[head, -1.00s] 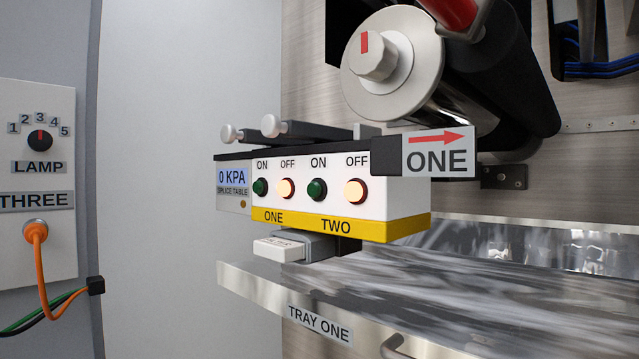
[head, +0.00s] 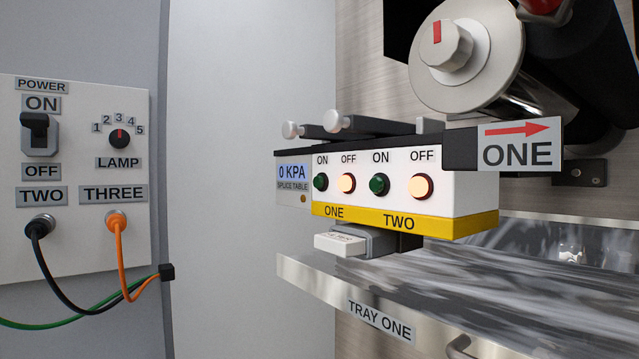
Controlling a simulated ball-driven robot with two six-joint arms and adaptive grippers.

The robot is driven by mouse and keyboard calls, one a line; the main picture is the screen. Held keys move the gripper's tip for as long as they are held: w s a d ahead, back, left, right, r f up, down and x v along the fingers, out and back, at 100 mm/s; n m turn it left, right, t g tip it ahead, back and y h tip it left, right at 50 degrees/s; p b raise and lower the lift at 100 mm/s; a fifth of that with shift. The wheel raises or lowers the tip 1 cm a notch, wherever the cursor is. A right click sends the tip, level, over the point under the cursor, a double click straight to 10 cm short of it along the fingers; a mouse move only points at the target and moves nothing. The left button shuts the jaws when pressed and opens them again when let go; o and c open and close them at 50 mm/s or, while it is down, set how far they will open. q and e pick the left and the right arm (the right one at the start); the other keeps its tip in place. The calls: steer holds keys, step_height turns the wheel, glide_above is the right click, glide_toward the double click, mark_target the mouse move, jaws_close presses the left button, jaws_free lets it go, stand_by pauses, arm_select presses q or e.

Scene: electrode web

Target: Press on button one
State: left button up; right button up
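The white button box (head: 400,200) with a yellow lower strip stands at the centre right in the head view. Above the label ONE are a dark green ON button (head: 320,182) and a lit, pale orange OFF button (head: 346,183). Above the label TWO are a dark green ON button (head: 379,184) and a lit OFF button (head: 420,187). A small display (head: 292,173) on the box's left reads 0 KPA, over the words SPLICE TABLE. Neither of my grippers is in view.
A power and lamp panel (head: 75,255) with plugged cables is at the left. A steel tray labelled TRAY ONE (head: 310,282) juts out below the box. A large roller (head: 466,55) and a sign (head: 518,145) reading ONE with a red arrow are at the upper right.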

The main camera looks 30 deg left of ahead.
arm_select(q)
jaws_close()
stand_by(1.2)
